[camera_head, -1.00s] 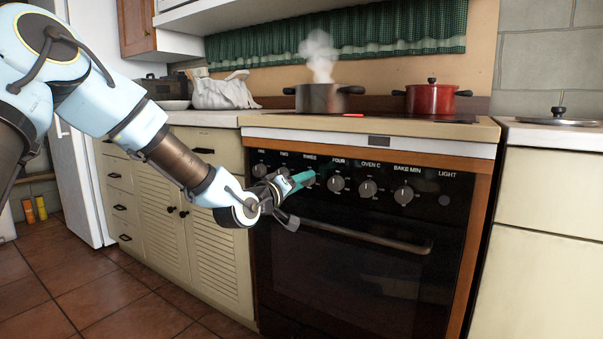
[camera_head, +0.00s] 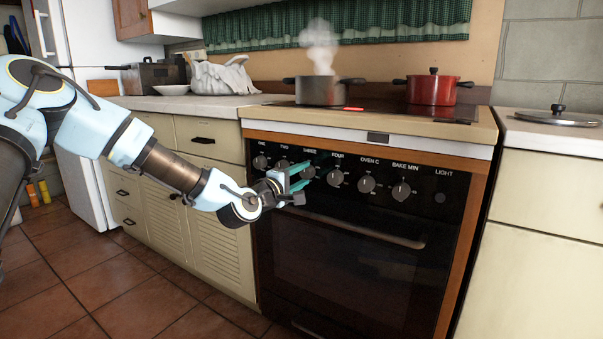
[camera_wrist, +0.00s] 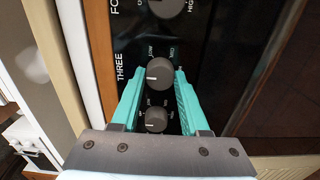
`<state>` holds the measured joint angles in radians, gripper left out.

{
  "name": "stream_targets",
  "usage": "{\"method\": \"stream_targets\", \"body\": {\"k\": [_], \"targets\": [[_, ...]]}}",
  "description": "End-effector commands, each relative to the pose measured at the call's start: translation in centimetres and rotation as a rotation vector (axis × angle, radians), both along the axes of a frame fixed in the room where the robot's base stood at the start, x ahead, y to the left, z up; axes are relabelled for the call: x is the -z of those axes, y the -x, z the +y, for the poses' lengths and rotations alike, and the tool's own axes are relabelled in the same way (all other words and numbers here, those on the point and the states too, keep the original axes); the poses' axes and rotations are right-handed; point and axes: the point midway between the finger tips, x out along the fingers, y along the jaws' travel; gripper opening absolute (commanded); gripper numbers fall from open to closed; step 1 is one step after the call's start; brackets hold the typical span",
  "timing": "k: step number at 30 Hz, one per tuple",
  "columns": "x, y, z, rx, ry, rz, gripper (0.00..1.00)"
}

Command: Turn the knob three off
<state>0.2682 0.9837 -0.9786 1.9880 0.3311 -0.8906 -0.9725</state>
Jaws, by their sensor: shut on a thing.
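Knob three (camera_wrist: 159,74) is a dark round knob on the black oven panel, under the label THREE. In the wrist view it sits between the teal fingertips of my gripper (camera_wrist: 161,71), which is shut on it. Its white mark points left in that view, towards the label THREE. In the head view my gripper (camera_head: 306,173) reaches the panel from the left, and its teal fingers largely hide this knob.
Knob four (camera_head: 336,178) is just right of my fingers, and another small knob (camera_wrist: 156,119) lies between them, nearer the palm. The oven handle (camera_head: 365,232) is below. A steaming grey pot (camera_head: 320,92) and a red pot (camera_head: 432,90) stand on the hob.

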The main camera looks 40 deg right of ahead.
Motion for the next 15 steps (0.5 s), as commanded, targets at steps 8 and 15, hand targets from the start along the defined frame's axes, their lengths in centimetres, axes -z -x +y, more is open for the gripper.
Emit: {"method": "stream_targets", "body": {"k": [8,15], "targets": [[0.0,0.03,-0.04,0.001,0.008,0.032,0.0],[0.01,0.03,-0.04,0.001,0.008,0.032,0.0]]}}
